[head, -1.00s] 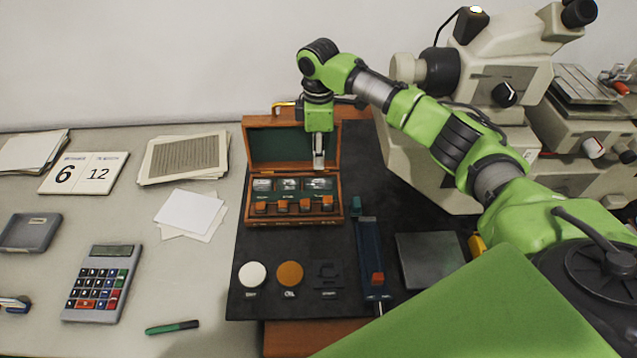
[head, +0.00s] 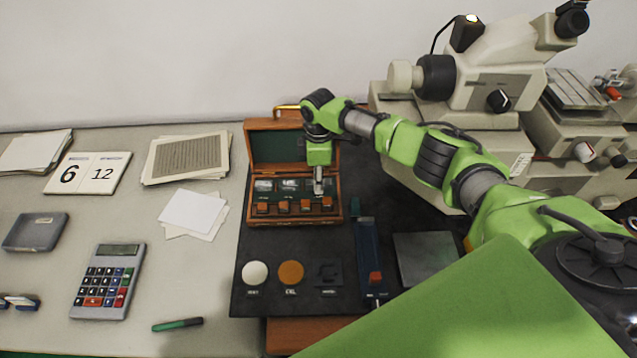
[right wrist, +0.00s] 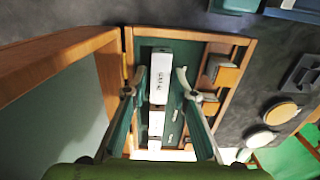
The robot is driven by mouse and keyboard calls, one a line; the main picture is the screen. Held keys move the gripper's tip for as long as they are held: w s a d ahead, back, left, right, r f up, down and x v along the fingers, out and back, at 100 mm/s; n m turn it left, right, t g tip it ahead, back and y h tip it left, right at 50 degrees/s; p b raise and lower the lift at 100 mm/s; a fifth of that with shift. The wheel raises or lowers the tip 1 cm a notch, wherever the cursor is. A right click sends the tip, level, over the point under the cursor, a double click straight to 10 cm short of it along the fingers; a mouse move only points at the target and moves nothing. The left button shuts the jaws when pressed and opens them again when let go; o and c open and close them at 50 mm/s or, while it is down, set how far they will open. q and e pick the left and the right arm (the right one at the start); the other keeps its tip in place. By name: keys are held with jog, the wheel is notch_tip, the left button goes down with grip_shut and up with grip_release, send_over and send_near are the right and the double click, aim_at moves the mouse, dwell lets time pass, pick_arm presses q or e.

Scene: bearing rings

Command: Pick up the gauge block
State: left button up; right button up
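An open wooden case (head: 341,212) with a green lining holds several silvery gauge blocks in a row. In the right wrist view, one marked gauge block (right wrist: 160,72) lies in the case between my fingers, with more blocks below it in the picture. My right gripper (right wrist: 162,82) is open, its fingers on either side of that block with a visible gap. In the head view my right gripper (head: 319,188) points down over the right end of the row and hides part of it. My left gripper is not in view.
A row of orange-brown pieces (head: 284,206) runs along the case front. The raised lid (head: 275,146) stands behind. The dark mat carries white (head: 254,273) and orange (head: 291,273) discs and a blue slide tool (head: 368,255). A microscope (head: 495,80) stands at the right.

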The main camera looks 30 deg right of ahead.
grip_shut()
jog(key=shift+r, duration=0.15)
